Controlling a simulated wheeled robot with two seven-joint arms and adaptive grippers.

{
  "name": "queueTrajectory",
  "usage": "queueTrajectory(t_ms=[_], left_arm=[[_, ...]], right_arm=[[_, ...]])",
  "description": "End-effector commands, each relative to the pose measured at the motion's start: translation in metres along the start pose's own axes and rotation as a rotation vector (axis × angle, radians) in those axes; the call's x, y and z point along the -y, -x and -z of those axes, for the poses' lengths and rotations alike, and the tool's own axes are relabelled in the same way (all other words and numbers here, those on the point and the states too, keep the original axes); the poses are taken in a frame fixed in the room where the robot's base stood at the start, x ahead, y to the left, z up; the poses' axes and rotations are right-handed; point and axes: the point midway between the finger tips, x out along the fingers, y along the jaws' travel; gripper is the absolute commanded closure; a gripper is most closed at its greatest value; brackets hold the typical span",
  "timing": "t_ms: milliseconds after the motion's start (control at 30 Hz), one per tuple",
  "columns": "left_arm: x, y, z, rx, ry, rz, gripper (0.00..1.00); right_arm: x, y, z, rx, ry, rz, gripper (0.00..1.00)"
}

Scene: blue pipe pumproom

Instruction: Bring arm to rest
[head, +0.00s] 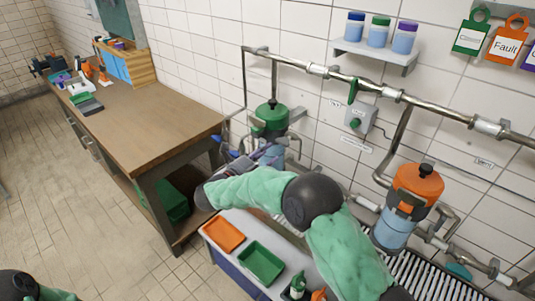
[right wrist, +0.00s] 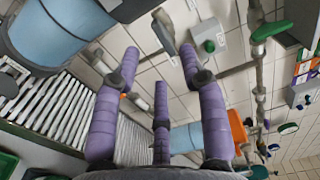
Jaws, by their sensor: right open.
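My right arm, in a green sleeve with dark joints, reaches in from the bottom right of the head view and bends left. Its gripper (head: 266,155) is by the green-topped filter unit (head: 271,117), partly hidden by my own arm. In the right wrist view the purple fingers of this gripper (right wrist: 160,66) are spread apart with nothing between them. I cannot tell whether they touch the unit. Only a small piece of my left arm shows at the bottom left; its gripper is out of the picture.
A wooden workbench (head: 140,125) stands left. Below my right arm is a cart with an orange tray (head: 223,235) and a green tray (head: 261,263). An orange-topped filter (head: 417,183), wall pipes and a bottle shelf (head: 377,51) are right. Floor at left is clear.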

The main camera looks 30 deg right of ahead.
Motion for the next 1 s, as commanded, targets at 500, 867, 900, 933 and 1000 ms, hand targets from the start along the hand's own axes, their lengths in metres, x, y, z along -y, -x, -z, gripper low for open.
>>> queueTrajectory(t_ms=[500, 867, 900, 933, 1000], left_arm=[[0.000, 0.000, 0.000, 0.000, 0.000, 0.000, 0.56], [0.000, 0.000, 0.000, 0.000, 0.000, 0.000, 0.56], [0.000, 0.000, 0.000, 0.000, 0.000, 0.000, 0.56], [0.000, 0.000, 0.000, 0.000, 0.000, 0.000, 0.56], [0.000, 0.000, 0.000, 0.000, 0.000, 0.000, 0.56]], right_arm=[[-0.036, -0.003, -0.021, 0.135, 0.140, -0.013, 0.57], [-0.244, 0.059, -0.056, 0.841, 0.812, -0.151, 0.57], [-0.266, 0.072, -0.050, 0.919, 0.876, -0.171, 0.57], [-0.282, 0.082, -0.045, 0.976, 0.922, -0.186, 0.57], [-0.317, 0.108, -0.028, 1.111, 1.025, -0.224, 0.57]])
